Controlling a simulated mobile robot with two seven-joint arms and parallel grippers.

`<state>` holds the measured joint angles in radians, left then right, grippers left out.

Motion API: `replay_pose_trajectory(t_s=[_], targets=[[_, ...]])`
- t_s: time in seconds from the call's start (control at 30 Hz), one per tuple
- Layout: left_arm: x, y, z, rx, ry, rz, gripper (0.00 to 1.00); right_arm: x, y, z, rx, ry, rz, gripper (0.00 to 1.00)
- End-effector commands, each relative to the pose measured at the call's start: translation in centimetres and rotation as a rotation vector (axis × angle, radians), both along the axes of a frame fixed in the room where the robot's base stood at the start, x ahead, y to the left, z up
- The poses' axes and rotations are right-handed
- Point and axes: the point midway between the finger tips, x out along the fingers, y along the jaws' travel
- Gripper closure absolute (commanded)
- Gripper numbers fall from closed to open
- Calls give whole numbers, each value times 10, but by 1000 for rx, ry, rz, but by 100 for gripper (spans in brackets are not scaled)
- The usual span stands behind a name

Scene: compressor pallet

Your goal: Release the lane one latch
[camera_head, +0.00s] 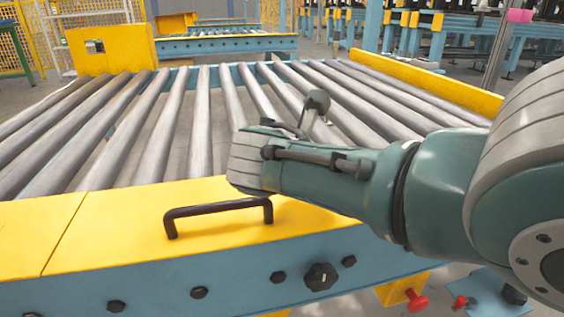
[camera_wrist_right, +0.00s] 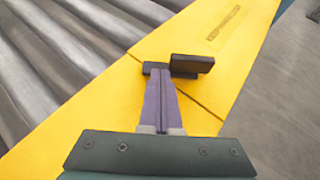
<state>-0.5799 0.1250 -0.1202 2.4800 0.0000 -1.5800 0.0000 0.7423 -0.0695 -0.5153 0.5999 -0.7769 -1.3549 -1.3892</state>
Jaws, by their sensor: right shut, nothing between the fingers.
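A dark latch (camera_wrist_right: 190,64) with a short block-shaped handle sits on the yellow side rail (camera_wrist_right: 205,98) of the roller conveyor in the right wrist view. My right gripper (camera_wrist_right: 158,82) is shut and empty. Its fingertips overlap the latch's dark base just left of the handle; I cannot tell whether they touch. In the head view my right arm reaches in from the right over the near rail (camera_head: 120,225), and its fingers are hidden. I cannot pick out the same latch for sure there. My left gripper is not in view.
A black bar handle (camera_head: 218,210) stands on the near yellow rail, close to my right wrist. Grey rollers (camera_head: 150,125) fill the conveyor behind it. A black knob (camera_head: 321,277) and a red knob (camera_head: 416,301) are on and below the blue front. Grey floor shows in the wrist view's right.

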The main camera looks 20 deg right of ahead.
Motion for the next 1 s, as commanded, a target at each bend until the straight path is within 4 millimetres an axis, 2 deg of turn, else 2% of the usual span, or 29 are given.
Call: replay_pose_trajectory(t_s=[0.5, 1.0], targets=[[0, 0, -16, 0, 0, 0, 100, 17, -11, -1, 0, -1, 2, 100], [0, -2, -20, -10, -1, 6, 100, 22, -17, 0, 0, -1, 2, 100]])
